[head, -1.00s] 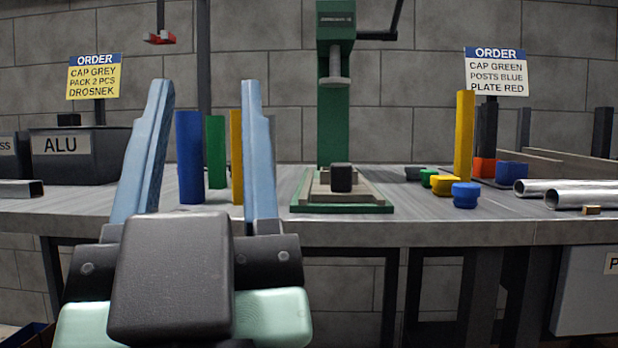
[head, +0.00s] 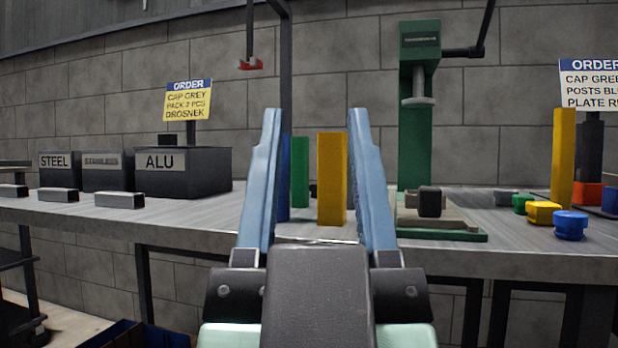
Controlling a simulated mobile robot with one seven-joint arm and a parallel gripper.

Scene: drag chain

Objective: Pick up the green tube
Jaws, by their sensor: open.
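The green tube (head: 300,172) stands upright on the workbench in the head view, seen between my gripper's fingers and farther back. A yellow post (head: 332,178) stands upright just right of it and nearer. A blue post (head: 284,195) is left of it, mostly hidden behind my left finger. My gripper (head: 315,125) is open and empty, its two light-blue fingers pointing up in the picture toward the posts. How far the fingertips are from the green tube I cannot tell.
A green press (head: 416,120) stands right of the posts, a dark block (head: 430,201) on its base. Dark bins (head: 190,172) and short metal profiles (head: 120,200) are on the left. Coloured caps (head: 570,225) and a tall yellow post (head: 563,160) are on the right of the workbench (head: 480,262).

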